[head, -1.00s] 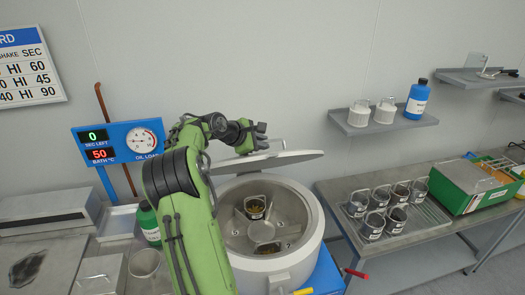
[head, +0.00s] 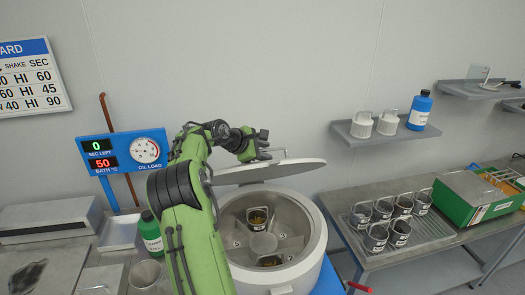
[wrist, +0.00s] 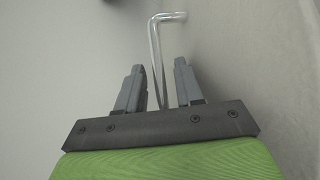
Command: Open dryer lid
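The dryer (head: 318,232) is a round white drum in the head view. Its pale disc lid (head: 285,172) is raised and tilted above the bowl, with a clear gap at the front. Two small wire baskets with dark contents sit inside, a rear one (head: 257,216) and a front one (head: 269,260). My gripper (head: 262,146) is just above the lid's upper side. In the wrist view, my gripper's fingers (wrist: 160,85) are apart, with the bent metal lid handle (wrist: 155,50) between them and visible space around it. Contact with the handle is unclear.
A side table (head: 415,248) at right holds several metal cups (head: 376,236) and a green box (head: 470,197). A wall shelf (head: 385,132) holds white canisters and a blue bottle (head: 419,110). A green bottle (head: 151,232) stands left of my arm.

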